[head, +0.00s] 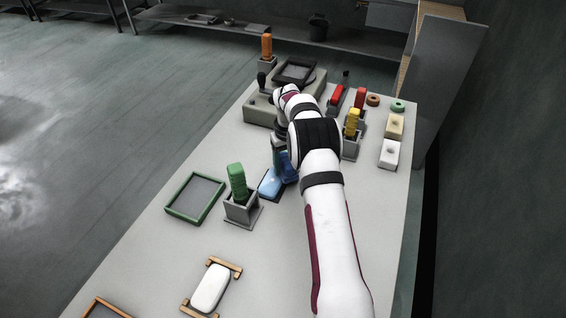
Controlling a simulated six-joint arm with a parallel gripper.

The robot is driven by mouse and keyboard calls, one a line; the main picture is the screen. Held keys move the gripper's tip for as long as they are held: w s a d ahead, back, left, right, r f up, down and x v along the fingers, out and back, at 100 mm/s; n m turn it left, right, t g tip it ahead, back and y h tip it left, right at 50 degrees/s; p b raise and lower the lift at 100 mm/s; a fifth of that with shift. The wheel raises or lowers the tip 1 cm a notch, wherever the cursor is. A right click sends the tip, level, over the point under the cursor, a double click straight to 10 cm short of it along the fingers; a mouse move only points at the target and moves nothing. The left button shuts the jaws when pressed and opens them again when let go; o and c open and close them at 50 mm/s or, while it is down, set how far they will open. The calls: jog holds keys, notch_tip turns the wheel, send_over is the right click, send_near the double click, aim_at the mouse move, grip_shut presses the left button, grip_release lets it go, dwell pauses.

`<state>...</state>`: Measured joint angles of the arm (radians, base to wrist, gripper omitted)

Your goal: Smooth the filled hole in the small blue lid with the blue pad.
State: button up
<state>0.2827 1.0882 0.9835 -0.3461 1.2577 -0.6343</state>
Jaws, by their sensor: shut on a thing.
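A small light blue lid (268,181) lies on a dark base near the middle of the bench, just right of the green-handled tool. A paler spot shows on its top; I cannot make out whether it is the filled hole. My gripper (281,157) points down behind the lid's right side, partly hidden by my own arm. It is shut on a darker blue piece, which I take to be the blue pad (289,168). The pad is right beside the lid's far right edge in the picture; I cannot tell whether they touch.
A green tool (237,182) stands in a grey holder (243,209) close left of the lid. A green-framed tray (195,197) lies further left. A white block (211,288) rests between wooden brackets in front. Yellow, red and beige pieces stand behind right.

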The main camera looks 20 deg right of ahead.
jog(key=shift+a, duration=0.1)
jog(key=shift+s+a, duration=1.4)
jog(key=shift+s, duration=0.05)
jog(key=shift+s+a, duration=1.4)
jog(key=shift+s, duration=0.05)
jog(key=shift+w+a, duration=0.1)
jog(key=shift+w+a, duration=1.25)
jog(key=shift+w, duration=0.1)
jog(key=shift+w+a, duration=0.25)
jog(key=shift+a, duration=0.05)
jog(key=shift+c, duration=0.6)
jog(key=shift+w+a, duration=0.2)
jog(key=shift+a, duration=0.05)
